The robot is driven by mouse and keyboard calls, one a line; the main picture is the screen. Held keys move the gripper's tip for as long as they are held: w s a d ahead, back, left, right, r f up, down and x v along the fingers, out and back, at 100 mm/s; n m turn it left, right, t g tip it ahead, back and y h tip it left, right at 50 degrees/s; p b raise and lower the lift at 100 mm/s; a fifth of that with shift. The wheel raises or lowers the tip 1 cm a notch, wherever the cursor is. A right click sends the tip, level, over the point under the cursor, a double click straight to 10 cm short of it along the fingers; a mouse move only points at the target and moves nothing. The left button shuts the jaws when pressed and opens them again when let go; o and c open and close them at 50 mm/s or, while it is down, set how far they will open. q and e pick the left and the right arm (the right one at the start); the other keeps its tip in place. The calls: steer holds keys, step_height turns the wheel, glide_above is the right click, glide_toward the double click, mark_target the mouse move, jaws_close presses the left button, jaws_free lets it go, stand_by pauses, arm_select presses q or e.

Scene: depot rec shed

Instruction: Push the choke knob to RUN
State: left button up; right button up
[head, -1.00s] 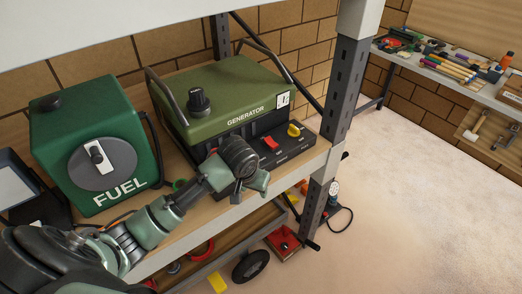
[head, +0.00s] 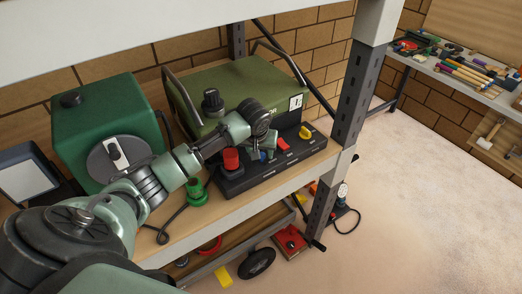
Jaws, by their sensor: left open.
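The green generator (head: 245,82) stands on the shelf, with a black control panel (head: 240,182) along its front. The panel carries a red cylindrical knob (head: 231,159), a small blue part (head: 265,156), a red switch (head: 283,145) and a yellow knob (head: 306,132). The labels are too small to read, so I cannot tell which is the choke knob. My left gripper (head: 268,151) is open at the panel, right of the red knob and close to the blue part. I cannot tell whether it touches anything. My right gripper is not in view.
A green nozzle (head: 196,191) lies near the shelf's front edge. A grey shelf post (head: 358,95) rises close on the right.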

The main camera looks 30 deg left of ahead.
arm_select(q)
steer(key=shift+w+f, duration=0.2)
steer(key=shift+f, duration=0.3)
jaws_close()
stand_by(1.1)
